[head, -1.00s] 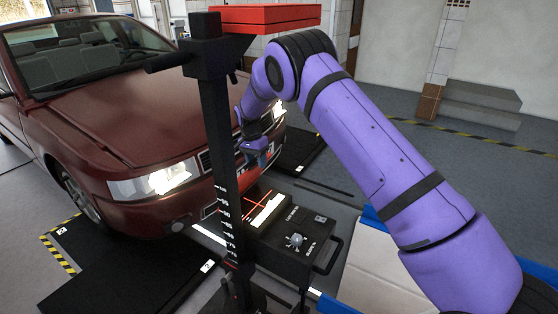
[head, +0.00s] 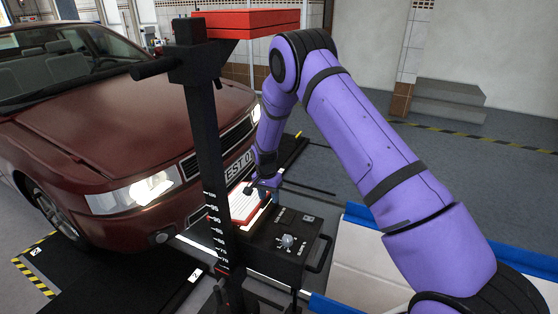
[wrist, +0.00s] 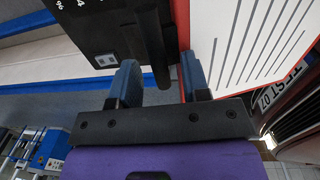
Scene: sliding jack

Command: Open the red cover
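A flap with a red edge and a white, dark-lined face (head: 246,204) stands tilted at the left end of the black tester box (head: 290,240); I take it as the red cover. In the wrist view its lined face and red edge (wrist: 255,45) fill the upper right. My gripper (head: 265,190) is low over the box beside the flap. In the wrist view its two blue fingers (wrist: 158,85) are apart, with a dark rod-like part showing beyond the gap. The right finger is close to the flap's red edge; I cannot tell if they touch. Nothing shows held.
A black post (head: 207,150) with a scale and a red top piece (head: 250,22) stands left of the box. A dark red car (head: 100,120) is close behind it. The box has a knob (head: 286,241) and a side handle (head: 320,254).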

